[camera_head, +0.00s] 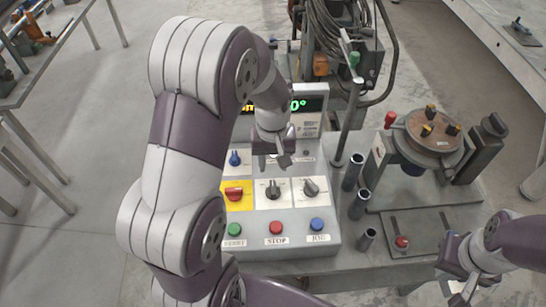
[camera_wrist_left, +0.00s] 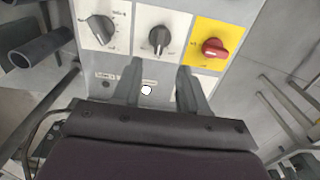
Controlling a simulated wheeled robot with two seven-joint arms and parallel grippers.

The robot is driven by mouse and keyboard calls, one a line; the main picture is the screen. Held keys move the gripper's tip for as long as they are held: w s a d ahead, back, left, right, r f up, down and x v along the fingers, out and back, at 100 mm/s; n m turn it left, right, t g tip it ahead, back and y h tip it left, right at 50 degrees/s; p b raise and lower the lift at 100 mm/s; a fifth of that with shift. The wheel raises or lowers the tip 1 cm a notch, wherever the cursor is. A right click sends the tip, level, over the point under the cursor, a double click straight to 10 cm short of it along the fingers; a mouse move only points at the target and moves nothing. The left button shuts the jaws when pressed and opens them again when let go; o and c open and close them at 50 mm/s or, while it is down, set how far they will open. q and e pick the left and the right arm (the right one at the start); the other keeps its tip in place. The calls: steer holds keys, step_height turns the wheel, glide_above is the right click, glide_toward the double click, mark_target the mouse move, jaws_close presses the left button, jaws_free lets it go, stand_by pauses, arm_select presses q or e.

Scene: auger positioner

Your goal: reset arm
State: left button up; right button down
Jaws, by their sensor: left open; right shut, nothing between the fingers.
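My left gripper (camera_head: 283,160) hangs open and empty over the upper part of the grey control box (camera_head: 300,245). In the left wrist view its two fingers (camera_wrist_left: 160,68) are apart, with the panel face between them. The panel carries a red switch on a yellow plate (camera_head: 234,193), a black knob (camera_head: 272,190), a grey knob (camera_head: 311,188) and a blue knob (camera_head: 235,158). Below them are green (camera_head: 235,229), red (camera_head: 276,227) and blue (camera_head: 317,225) buttons. My right gripper (camera_head: 462,292) is shut and empty at the lower right.
A lit display (camera_head: 298,104) stands behind the panel, partly hidden by my left arm. Dark tubes (camera_head: 353,172) stand beside the box. A round wooden disc (camera_head: 434,130) sits on the fixture at right.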

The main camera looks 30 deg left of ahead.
arm_select(q)
step_height(320, 180, up, 2)
steer(key=shift+r, duration=0.15)
stand_by(0.4)
steer(key=s+d+m+t, duration=0.1)
steer(key=s+d+m, duration=0.4)
steer(key=s, duration=0.4)
steer(key=shift+f+m, duration=0.2)
steer(key=shift+m, duration=0.6)
steer(key=shift+d, duration=0.1)
